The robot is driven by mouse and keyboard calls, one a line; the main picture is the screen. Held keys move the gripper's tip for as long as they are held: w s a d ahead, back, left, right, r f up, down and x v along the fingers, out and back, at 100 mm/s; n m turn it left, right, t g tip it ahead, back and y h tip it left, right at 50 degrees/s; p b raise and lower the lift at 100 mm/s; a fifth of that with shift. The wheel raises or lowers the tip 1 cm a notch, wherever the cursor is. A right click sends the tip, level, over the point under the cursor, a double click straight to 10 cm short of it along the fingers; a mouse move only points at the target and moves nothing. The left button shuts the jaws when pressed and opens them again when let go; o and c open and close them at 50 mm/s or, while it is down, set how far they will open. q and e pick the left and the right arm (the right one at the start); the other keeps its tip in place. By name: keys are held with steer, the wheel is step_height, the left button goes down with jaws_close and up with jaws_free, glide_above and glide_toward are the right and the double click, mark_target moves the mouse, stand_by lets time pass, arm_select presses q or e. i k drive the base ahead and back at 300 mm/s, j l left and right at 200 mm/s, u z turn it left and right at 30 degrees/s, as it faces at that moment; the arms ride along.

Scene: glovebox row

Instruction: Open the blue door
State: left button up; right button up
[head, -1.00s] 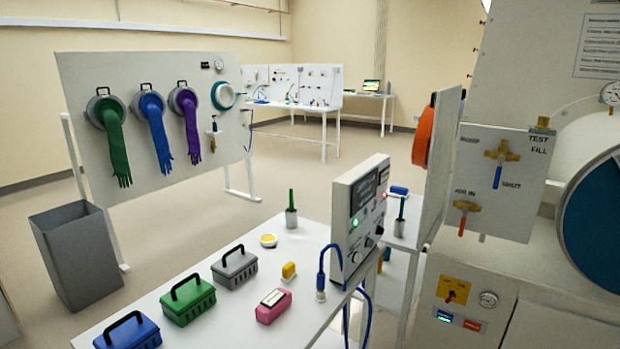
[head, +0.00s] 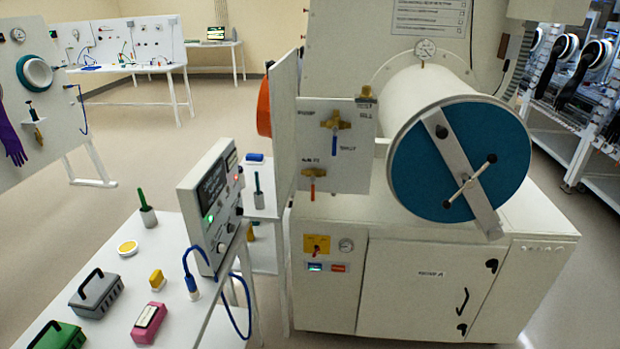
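The blue door (head: 415,178) is a round disc on the front end of a white horizontal cylinder (head: 421,92) at the right of the head view. It looks shut against the cylinder. A grey bar (head: 452,150) crosses it diagonally, with a dark knob near the upper end and a silver T-shaped handle (head: 468,183) with black ends near the lower middle. Neither of my grippers is in view.
The cylinder sits on a white cabinet (head: 400,270). A valve panel (head: 350,170) with brass valves stands left of the door. A white table (head: 125,220) with cases and a control box (head: 212,205) is at the lower left. Floor (head: 560,300) shows at right.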

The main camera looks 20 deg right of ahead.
mark_target(450, 141)
steer(key=i+l+z, duration=0.2)
steer(key=i+l, duration=0.15)
steer(key=i+l+z, duration=0.15)
steer(key=i+l, duration=0.15)
steer(key=i, duration=0.2)
steer(key=i+l+z, duration=0.2)
steer(key=i, duration=0.3)
steer(key=z, duration=1.5)
steer(key=k+l, duration=0.05)
steer(key=l, duration=0.05)
